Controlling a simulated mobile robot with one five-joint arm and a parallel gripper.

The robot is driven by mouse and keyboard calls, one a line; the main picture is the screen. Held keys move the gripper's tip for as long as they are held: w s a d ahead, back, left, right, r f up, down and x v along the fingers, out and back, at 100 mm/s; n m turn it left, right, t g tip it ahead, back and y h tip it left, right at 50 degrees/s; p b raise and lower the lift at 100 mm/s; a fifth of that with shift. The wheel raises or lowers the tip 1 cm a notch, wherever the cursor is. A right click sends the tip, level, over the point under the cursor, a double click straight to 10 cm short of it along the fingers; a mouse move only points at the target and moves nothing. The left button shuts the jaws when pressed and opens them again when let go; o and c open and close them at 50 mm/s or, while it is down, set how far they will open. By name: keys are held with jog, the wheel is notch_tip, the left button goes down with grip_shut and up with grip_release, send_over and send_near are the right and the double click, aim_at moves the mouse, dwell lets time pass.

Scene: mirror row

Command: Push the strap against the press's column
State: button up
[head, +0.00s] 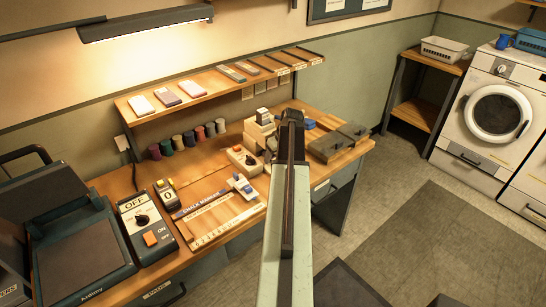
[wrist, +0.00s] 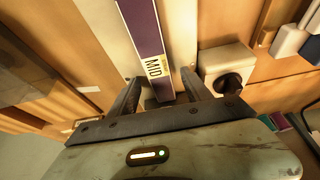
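My gripper (wrist: 160,80) is open in the wrist view, its two dark fingers apart. A purple strip with pale edges and a yellow-and-white MID label (wrist: 154,68) shows between and beyond the fingers. I cannot tell whether it is the strap or part of the press. I see no clear contact with it. In the head view my arm runs up the middle and hides my gripper. A small beige machine (head: 259,127) stands just left of the arm's end. It may be the press; its column and the strap cannot be made out there.
The wooden bench (head: 118,182) carries a black flat machine (head: 80,255), a control box with an OFF label (head: 148,228), a pale ruler (head: 225,226) and several spools (head: 188,140). Dark grey boxes (head: 330,147) stand right of my arm. A box with a dark knob (wrist: 228,68) is close right of my gripper.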

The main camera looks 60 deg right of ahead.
jog(key=p+v, duration=0.7)
jog(key=shift+w+r, duration=0.1)
jog(key=shift+r, duration=0.15)
jog(key=shift+s+a+r, duration=0.1)
jog(key=shift+s+r, duration=0.15)
jog(key=shift+r, duration=0.05)
jog(key=shift+f, duration=0.1)
